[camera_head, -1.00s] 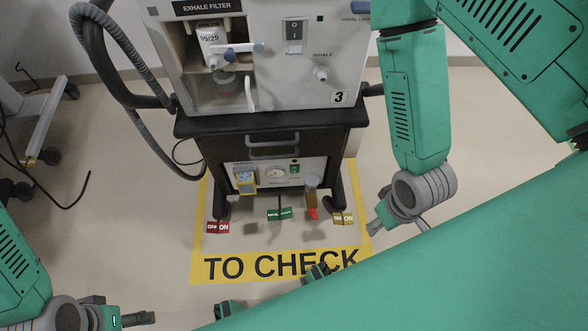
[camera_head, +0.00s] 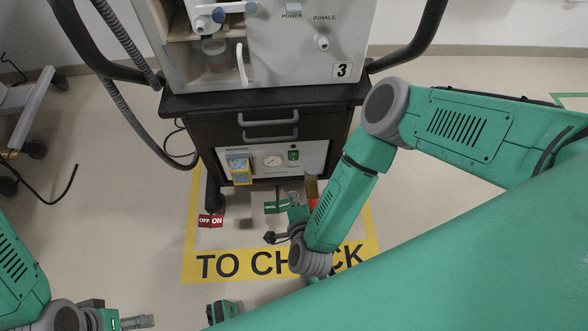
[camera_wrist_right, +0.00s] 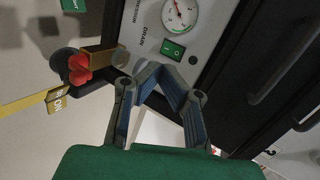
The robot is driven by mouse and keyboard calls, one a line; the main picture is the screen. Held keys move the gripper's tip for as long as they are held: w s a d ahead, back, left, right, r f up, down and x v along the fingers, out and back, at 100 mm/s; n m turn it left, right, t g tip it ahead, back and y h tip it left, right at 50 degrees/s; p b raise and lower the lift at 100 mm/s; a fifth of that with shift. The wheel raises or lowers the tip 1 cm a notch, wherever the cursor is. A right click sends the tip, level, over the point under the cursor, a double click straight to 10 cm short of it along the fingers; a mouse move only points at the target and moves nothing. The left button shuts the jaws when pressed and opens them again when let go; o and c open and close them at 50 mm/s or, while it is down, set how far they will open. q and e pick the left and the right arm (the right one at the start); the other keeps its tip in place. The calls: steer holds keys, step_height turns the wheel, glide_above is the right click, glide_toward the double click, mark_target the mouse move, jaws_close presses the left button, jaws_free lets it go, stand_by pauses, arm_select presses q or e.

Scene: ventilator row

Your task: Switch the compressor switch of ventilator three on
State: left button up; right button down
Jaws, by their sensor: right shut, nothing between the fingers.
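Ventilator three is the machine with the "3" label; its light front body (camera_head: 290,50) stands on a black cart (camera_head: 262,130). Low on the cart is a pale panel with a round gauge and a small green rocker switch (camera_head: 293,155). In the right wrist view this switch (camera_wrist_right: 173,50) shows white I and O marks; which way it is tipped I cannot tell. My right gripper (camera_head: 296,202) is low in front of the panel. In the wrist view its fingertips (camera_wrist_right: 154,72) meet, empty, just below the switch in the picture. My left gripper (camera_head: 138,322) is at bottom left, away from the cart.
A yellow-framed device (camera_head: 240,170) sits at the panel's left. A red knob (camera_wrist_right: 78,68) is near my right fingers in the wrist view. A grey hose (camera_head: 135,115) hangs at left. Red OFF/ON tags (camera_head: 211,221) and yellow TO CHECK floor marking (camera_head: 215,266) lie below.

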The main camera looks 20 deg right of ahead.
mark_target(294, 160)
steer(key=shift+w+d+f+m+h, duration=0.1)
steer(key=shift+d+f+m+h, duration=0.3)
steer(key=shift+d+m+h, duration=0.5)
steer(key=shift+a, duration=0.15)
steer(key=b+x, duration=0.2)
steer(key=x, duration=0.2)
steer(key=b+x, duration=0.2)
steer(key=x, duration=0.3)
steer(key=r+b+x, duration=0.1)
steer(key=b+x, duration=0.1)
steer(key=x, duration=0.2)
steer(key=shift+w+f, duration=0.1)
steer(key=shift+w, duration=0.55)
